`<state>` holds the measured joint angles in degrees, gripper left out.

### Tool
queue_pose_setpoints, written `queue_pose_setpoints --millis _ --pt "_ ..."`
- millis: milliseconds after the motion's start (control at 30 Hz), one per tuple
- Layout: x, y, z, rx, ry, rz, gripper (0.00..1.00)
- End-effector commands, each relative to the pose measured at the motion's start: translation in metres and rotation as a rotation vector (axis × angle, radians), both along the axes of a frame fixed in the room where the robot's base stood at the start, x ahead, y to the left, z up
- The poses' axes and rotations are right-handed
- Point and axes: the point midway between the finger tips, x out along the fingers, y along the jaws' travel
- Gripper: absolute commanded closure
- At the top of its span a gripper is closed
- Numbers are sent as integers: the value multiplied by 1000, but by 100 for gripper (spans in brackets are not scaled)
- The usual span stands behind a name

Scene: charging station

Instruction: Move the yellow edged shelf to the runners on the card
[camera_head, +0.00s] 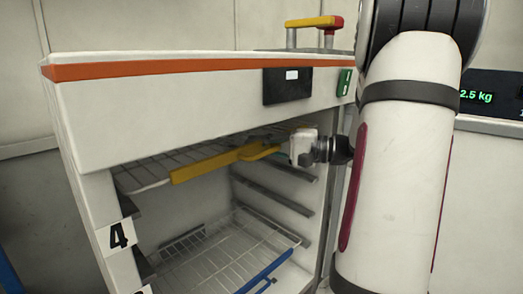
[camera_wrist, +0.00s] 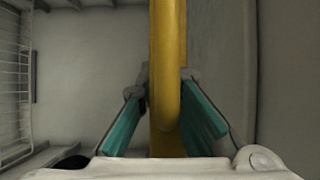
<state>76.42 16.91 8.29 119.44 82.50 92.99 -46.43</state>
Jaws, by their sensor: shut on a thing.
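The yellow edged shelf (camera_head: 203,165) is a wire rack with a yellow front bar, high inside the open white cabinet, just under its top panel. My gripper (camera_head: 281,152) is at the right part of its front and is shut on the yellow handle. In the wrist view the yellow bar (camera_wrist: 167,60) runs between the two teal finger pads of my gripper (camera_wrist: 165,105). A white card with a black 4 (camera_head: 118,236) is on the cabinet's left front post. Grey runners (camera_head: 275,193) line the inner right wall. Whether the shelf rests on runners is unclear.
A blue edged wire shelf (camera_head: 265,272) sits lower in the cabinet. A second card (camera_head: 140,290) is cut off at the bottom. The cabinet's orange-striped top panel (camera_head: 180,105) is close above my gripper. A scale display (camera_head: 478,97) is at right.

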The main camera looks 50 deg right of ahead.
Motion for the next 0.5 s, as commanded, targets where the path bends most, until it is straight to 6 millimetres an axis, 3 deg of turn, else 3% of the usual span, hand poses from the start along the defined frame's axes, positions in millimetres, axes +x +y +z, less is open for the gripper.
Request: queue_pose_setpoints --millis 300,500 --pt "22 -1 -1 0 -4 -1 100" --pt "21 -1 -15 1 -3 1 100"
